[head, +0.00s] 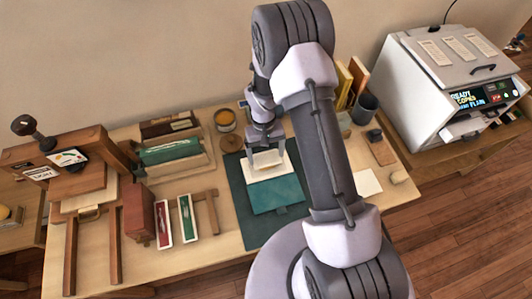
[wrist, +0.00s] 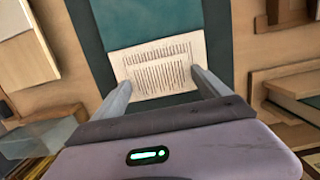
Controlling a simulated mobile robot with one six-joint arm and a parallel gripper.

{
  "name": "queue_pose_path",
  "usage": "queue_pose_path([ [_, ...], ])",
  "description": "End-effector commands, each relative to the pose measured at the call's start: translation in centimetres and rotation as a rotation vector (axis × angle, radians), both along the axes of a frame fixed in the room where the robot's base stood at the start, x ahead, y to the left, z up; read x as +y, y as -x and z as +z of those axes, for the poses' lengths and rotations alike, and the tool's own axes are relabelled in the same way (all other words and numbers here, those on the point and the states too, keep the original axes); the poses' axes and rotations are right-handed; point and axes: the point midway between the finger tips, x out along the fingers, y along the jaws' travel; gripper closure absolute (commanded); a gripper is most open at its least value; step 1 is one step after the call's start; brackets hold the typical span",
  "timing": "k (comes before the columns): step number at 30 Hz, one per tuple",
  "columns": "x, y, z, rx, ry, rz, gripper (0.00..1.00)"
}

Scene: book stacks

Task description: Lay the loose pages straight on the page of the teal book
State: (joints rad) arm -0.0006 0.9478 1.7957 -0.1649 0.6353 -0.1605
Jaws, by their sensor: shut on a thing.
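The teal book (head: 277,196) lies open on a dark teal mat (head: 238,190) in the middle of the table; its teal cover (wrist: 150,18) also shows at the top of the wrist view. My gripper (head: 266,154) is over the book's pale page area. In the wrist view my gripper (wrist: 160,78) has one finger at each side of the printed loose pages (wrist: 157,66) and is shut on them. The pages look slightly tilted against the picture. The head view also shows pale paper (head: 270,172) under my gripper. I cannot tell the loose pages' edges from the book's page beneath.
A wooden press (head: 75,180) stands at the left. A green book in a wooden holder (head: 170,150), a tin (head: 225,120) and upright books (head: 352,80) are behind. A white sheet (head: 367,183) lies to the right. A white machine (head: 440,80) stands at the far right.

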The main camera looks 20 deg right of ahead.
Motion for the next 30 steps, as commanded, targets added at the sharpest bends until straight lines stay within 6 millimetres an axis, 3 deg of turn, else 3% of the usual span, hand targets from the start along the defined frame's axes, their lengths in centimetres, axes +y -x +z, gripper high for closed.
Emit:
queue_pose_path([
  [30, 0.00, -0.01, -1.07, 0.000, 0.000, 0.000, 0.51],
])
